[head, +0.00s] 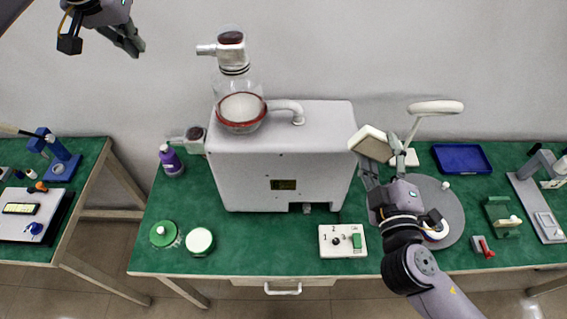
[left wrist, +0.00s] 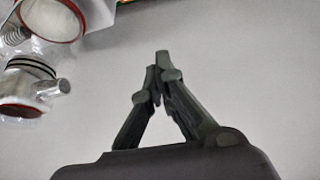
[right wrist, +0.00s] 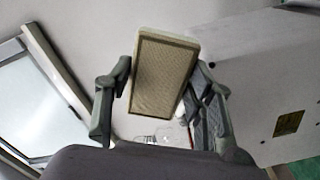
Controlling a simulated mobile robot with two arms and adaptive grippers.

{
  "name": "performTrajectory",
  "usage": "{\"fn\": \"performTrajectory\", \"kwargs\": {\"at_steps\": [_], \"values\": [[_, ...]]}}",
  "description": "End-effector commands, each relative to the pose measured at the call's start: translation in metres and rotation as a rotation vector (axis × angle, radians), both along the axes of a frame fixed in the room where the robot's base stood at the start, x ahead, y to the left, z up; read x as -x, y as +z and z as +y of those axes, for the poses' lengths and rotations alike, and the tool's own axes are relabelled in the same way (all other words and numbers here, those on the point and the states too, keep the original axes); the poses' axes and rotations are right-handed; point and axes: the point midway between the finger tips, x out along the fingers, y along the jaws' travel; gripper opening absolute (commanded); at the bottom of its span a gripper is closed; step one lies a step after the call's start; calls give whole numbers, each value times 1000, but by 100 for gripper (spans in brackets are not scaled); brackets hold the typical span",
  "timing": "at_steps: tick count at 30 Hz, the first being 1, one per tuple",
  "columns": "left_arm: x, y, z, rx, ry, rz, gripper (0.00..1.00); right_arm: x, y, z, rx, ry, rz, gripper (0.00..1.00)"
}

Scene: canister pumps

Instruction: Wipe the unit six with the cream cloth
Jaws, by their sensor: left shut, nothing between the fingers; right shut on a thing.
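A large pale grey unit (head: 283,150) stands at the back middle of the green bench, with a small dark label plate on its front. I cannot read a six on it. It also shows at the right of the right wrist view (right wrist: 265,85). My right gripper (head: 387,160) is shut on a cream rectangular pad with a woven face, which looks like the cream cloth (head: 371,142). The pad (right wrist: 163,75) is held in the air just right of the unit, apparently apart from it. My left gripper (head: 134,45) is shut and empty, high at the upper left.
A glass vessel with a red rim (head: 240,110) stands on the unit's left top. A switch box (head: 342,241) lies in front of it. A purple bottle (head: 171,160) and green and white round lids are left. A grey disc (head: 453,215) and blue tray (head: 461,158) are right.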

Motion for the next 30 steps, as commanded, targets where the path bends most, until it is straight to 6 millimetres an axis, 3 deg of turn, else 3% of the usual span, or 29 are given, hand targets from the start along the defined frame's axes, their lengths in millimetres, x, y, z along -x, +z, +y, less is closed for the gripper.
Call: {"fn": "performTrajectory", "kwargs": {"at_steps": [25,30], "values": [[0,-6,0,0,0,0,0,0,-6,0,2,-2,0,27],[0,-6,0,0,0,0,0,-3,-31,3,57,-37,8,27]]}}
